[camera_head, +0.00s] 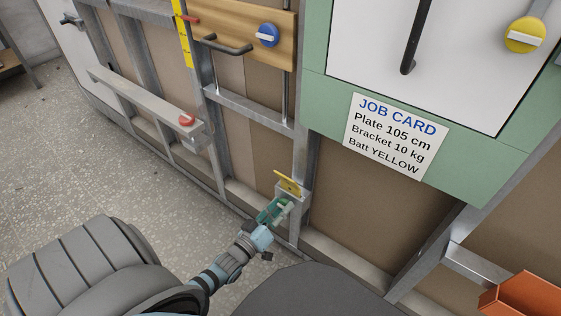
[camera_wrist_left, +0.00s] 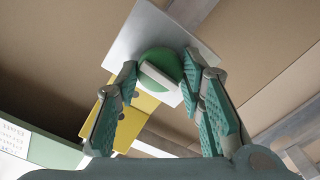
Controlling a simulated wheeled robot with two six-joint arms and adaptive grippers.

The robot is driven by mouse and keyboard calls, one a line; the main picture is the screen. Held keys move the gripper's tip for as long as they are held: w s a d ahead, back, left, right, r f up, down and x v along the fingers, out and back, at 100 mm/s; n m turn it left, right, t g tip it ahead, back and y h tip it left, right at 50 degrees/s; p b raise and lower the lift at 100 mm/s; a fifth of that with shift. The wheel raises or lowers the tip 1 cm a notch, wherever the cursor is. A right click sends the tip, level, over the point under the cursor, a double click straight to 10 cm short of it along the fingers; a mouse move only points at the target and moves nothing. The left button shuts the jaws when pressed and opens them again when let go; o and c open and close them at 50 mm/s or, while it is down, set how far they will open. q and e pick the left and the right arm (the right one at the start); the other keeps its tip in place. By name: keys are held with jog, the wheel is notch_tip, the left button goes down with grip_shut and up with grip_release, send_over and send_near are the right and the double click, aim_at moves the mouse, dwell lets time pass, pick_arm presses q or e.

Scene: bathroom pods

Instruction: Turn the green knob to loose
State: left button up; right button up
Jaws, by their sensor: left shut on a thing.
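The green knob (camera_wrist_left: 158,66) is round with a pale bar across its face. It is mounted on a light metal plate (camera_wrist_left: 133,40) in the left wrist view. My left gripper (camera_wrist_left: 160,75) has one finger on each side of the knob and is shut on it. In the head view my left gripper (camera_head: 279,207) reaches low on the wall frame, just below a small yellow plate (camera_head: 287,183). There the fingers mostly cover the knob. The pale bar lies at a slant in the wrist view. My right gripper is not in view.
A job card (camera_head: 396,136) is on the green panel. A blue knob (camera_head: 268,35) and a yellow knob (camera_head: 524,35) are higher up. Speckled floor (camera_head: 60,130) lies open at left.

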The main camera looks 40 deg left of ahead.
pick_arm(q)
jog(key=shift+f+n, duration=0.1)
jog(key=shift+n, duration=0.2)
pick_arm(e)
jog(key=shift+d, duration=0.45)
pick_arm(q)
jog(key=o, duration=1.1)
jog(key=shift+o, duration=0.2)
jog(key=shift+s, duration=0.35)
jog(key=s, duration=1.1)
jog(key=shift+s, duration=0.2)
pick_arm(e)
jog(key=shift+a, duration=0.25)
pick_arm(q)
jog(key=shift+d, duration=0.1)
